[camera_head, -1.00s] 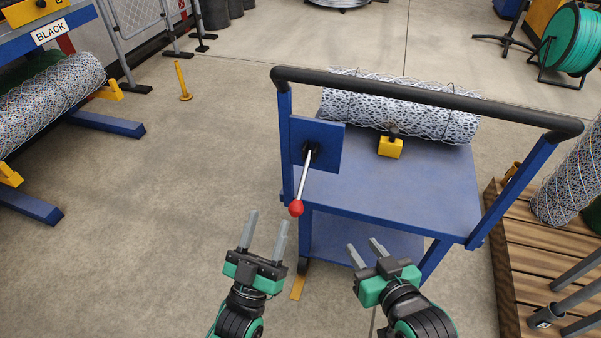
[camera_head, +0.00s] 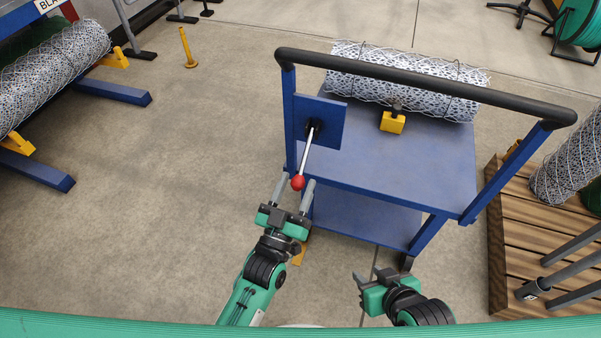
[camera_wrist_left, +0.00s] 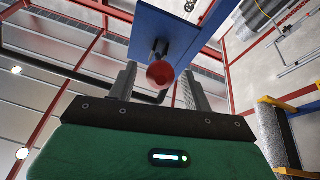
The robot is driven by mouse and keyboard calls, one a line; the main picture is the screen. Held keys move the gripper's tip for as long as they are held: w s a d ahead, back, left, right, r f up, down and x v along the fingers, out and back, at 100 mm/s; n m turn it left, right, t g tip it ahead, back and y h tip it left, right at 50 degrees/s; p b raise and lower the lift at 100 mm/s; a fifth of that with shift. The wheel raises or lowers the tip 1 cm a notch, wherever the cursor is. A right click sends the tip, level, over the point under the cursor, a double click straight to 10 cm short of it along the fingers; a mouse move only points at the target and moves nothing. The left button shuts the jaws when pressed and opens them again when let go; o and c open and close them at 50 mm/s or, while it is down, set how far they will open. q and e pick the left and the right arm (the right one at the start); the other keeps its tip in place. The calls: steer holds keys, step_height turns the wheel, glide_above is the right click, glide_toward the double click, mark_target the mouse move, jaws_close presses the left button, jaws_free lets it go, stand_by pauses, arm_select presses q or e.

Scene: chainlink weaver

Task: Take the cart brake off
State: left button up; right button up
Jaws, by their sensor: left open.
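The blue cart (camera_head: 400,170) stands right of centre in the head view. Its brake lever (camera_head: 307,150) hangs down from a blue plate (camera_head: 320,118) on the cart's left post and ends in a red knob (camera_head: 298,182). My left gripper (camera_head: 294,187) is open, with its fingers on either side of the red knob. In the left wrist view the knob (camera_wrist_left: 160,74) shows between the two fingers, without a clear grip on it. My right gripper (camera_head: 366,280) is in front of the cart, low in the picture; its fingers are foreshortened and no object shows at them.
A wire mesh roll (camera_head: 400,82) lies on the cart behind a yellow block (camera_head: 393,122). A black push bar (camera_head: 430,85) spans the cart's near top. A wooden pallet (camera_head: 530,250) stands close on the right.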

mark_target(305, 158)
arm_select(q)
steer(key=shift+x, duration=1.7)
jaws_close()
